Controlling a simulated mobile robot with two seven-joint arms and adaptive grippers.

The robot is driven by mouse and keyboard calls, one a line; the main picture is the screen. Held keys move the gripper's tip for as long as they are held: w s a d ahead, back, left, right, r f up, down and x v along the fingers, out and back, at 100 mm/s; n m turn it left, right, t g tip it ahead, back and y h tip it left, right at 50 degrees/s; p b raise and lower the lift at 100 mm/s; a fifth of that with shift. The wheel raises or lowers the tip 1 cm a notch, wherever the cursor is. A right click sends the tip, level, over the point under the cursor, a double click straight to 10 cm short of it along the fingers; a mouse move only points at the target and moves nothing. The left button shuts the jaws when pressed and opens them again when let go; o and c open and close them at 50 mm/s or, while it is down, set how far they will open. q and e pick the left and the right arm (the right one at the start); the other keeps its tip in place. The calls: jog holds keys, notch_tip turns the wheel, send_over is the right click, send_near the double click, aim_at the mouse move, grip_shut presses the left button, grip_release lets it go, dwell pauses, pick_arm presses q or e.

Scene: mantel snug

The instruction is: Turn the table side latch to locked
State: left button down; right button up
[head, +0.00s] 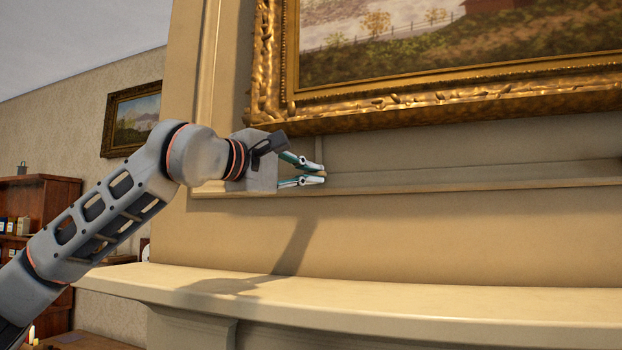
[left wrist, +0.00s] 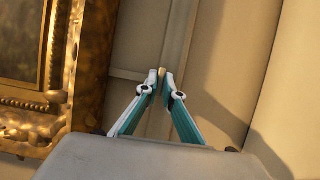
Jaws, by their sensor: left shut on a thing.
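My left gripper (head: 321,172) reaches in from the left, just below the gold picture frame, with its fingertips close to the cream wall panel. In the left wrist view, its two teal and white fingers (left wrist: 161,78) are nearly together. They are shut on a small, narrow tan piece (left wrist: 162,83) that shows between the tips, in front of the panel moulding. It seems to be the latch, but the fingers hide most of it. I cannot tell which way it is turned. My right gripper is not in view.
The gilt picture frame (head: 430,100) hangs right above the gripper; its corner also shows in the left wrist view (left wrist: 80,75). A cream mantel shelf (head: 420,300) juts out below. A panel ledge (head: 470,185) runs right from the gripper. A wooden bookcase (head: 50,205) stands far left.

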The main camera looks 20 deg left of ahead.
pick_arm(q)
jog(key=shift+f, duration=0.1)
pick_arm(e)
jog(key=shift+s+a, duration=0.1)
jog(key=shift+s, duration=0.05)
pick_arm(q)
jog(key=c, duration=2.2)
grip_release()
pick_arm(e)
jog(key=shift+s+f, duration=0.25)
jog(key=shift+s, duration=0.05)
pick_arm(q)
jog(key=shift+s, duration=0.1)
jog(key=shift+s+a, duration=0.15)
jog(key=shift+s, duration=0.1)
jog(key=v, duration=1.1)
jog(key=shift+s+a, duration=0.1)
jog(key=shift+s, duration=0.05)
pick_arm(e)
jog(key=shift+w+r, duration=0.1)
jog(key=shift+w, duration=0.1)
